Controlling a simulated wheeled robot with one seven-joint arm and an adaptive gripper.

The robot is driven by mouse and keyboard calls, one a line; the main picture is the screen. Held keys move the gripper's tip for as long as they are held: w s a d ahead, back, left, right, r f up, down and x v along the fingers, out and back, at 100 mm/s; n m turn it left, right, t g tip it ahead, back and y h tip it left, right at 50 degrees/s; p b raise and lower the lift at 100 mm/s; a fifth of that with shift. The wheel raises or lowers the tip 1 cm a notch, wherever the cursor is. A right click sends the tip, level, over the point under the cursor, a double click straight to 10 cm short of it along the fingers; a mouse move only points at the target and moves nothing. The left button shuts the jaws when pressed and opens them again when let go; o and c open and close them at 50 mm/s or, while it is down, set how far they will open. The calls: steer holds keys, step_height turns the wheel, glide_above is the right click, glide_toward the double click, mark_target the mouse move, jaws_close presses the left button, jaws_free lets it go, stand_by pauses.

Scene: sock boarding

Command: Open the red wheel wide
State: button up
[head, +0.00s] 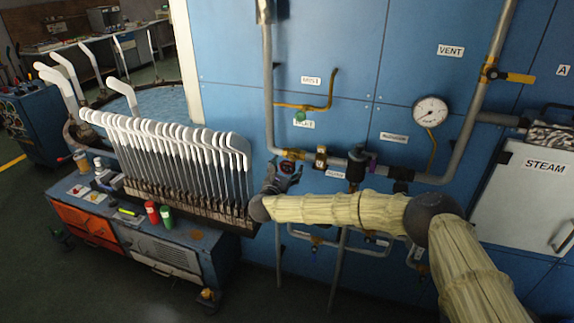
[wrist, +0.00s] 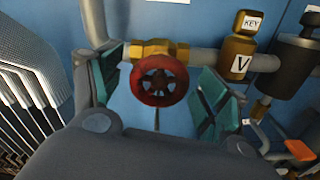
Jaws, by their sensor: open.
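The red wheel (wrist: 146,97) sits on a brass valve body (wrist: 178,51) on a grey pipe, in the middle of the wrist view. It is round, with dark spokes and hub. My gripper (wrist: 160,92) is open, with one green-padded finger left of the wheel and one right of it.
Right of the wheel are a brass fitting tagged V (wrist: 238,58) and a dark cylinder (wrist: 291,68). A row of white sock boards (head: 170,135) stands close on the left, above a blue cabinet (head: 215,265). A gauge (head: 430,111) and STEAM box (head: 530,190) are at right.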

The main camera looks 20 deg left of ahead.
steer(key=shift+w, duration=0.4)
steer(key=c, duration=1)
steer(key=shift+c, duration=0.2)
